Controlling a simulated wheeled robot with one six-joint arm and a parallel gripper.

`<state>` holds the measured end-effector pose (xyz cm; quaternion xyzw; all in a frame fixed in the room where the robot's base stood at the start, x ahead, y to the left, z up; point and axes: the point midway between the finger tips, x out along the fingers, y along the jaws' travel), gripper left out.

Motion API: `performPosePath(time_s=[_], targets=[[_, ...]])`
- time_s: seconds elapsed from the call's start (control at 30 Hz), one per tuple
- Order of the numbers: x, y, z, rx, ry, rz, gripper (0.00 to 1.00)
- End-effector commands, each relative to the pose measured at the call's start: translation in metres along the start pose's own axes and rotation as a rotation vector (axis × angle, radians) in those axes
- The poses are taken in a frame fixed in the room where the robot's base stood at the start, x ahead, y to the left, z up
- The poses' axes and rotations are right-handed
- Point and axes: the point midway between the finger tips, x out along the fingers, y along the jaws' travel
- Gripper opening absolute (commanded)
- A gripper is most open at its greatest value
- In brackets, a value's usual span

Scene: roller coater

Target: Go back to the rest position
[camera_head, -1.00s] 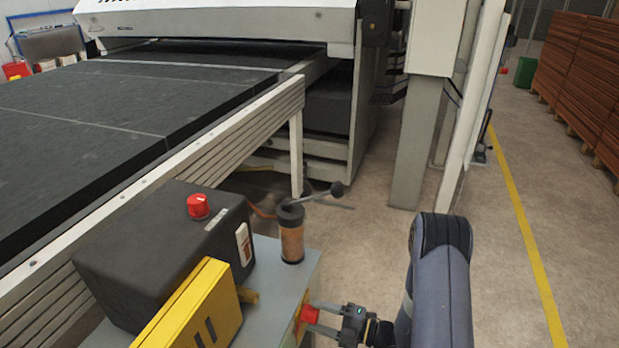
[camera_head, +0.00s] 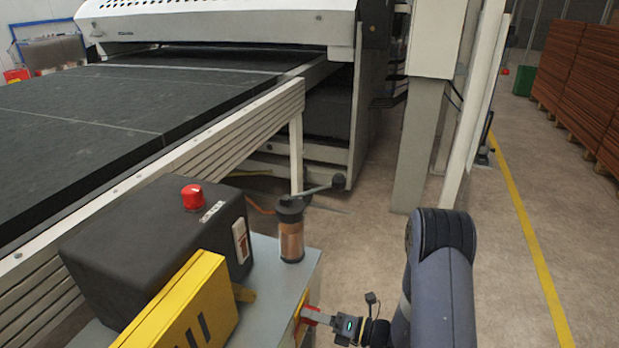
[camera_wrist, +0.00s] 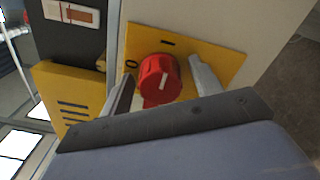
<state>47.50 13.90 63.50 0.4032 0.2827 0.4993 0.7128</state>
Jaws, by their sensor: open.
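My gripper (camera_head: 322,320) is at the lower middle of the head view, its fingers toward the side of the grey cabinet. In the wrist view my gripper (camera_wrist: 161,84) is open, one finger on each side of a red rotary knob (camera_wrist: 158,78). I cannot tell whether the fingers touch the knob. In the head view the red knob (camera_head: 308,312) is partly hidden by the gripper.
The cabinet carries a black box with a red button (camera_head: 192,197), a yellow box (camera_head: 185,310) and a crank (camera_head: 291,228). A long conveyor (camera_head: 90,125) lies behind. A white post (camera_head: 420,140) stands beyond my arm. Floor is open at the right, with stacked brown boards (camera_head: 580,80).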

Motion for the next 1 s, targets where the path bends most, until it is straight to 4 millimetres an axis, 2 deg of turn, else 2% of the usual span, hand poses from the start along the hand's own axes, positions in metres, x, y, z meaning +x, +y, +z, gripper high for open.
performPosePath(time_s=[0.6,1.0], targets=[[0.0001,-0.0033,-0.0025,-0.560,-0.001,0.001,0.61],[0.0000,-0.0005,-0.0013,-0.781,0.000,0.000,0.61]])
